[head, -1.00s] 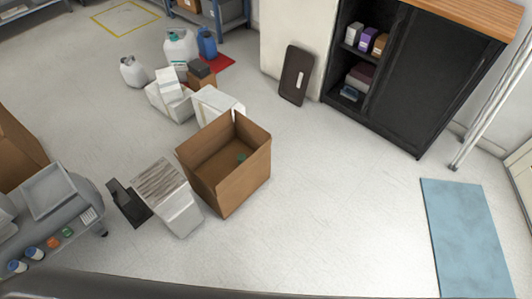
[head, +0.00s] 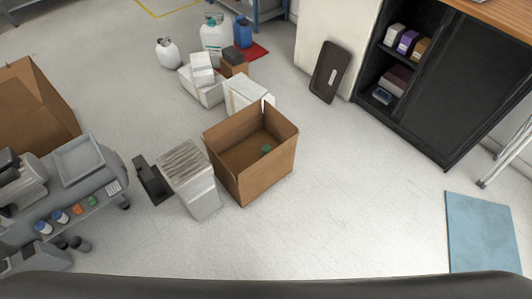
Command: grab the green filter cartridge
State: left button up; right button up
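A small green item (head: 266,149) lies inside the open cardboard box (head: 262,180) on the floor near the middle. Another small green-topped item (head: 93,201) is at the front of the grey compressor unit (head: 112,192) at left, in a row with an orange one (head: 78,209) and two blue-topped ones (head: 61,216). Both green items are too small to tell which is the filter cartridge. Neither of my grippers shows in the head view.
A white bin (head: 193,184) stands left of the box, beside a dark pedal-like object (head: 150,180). White boxes and jugs (head: 215,36) stand behind. A black cabinet (head: 425,90) is at right, a blue mat (head: 482,232) below it. The floor between box and mat is clear.

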aim_at(266, 149)
jog(key=i+j, duration=0.5)
jog(key=i+z, duration=0.1)
jog(key=z, duration=0.3)
jog(key=j+z, duration=0.15)
jog(key=z, duration=0.2)
jog(key=i+j+z, duration=0.1)
jog(key=z, duration=0.3)
jog(key=j+z, duration=0.1)
jog(key=z, duration=0.3)
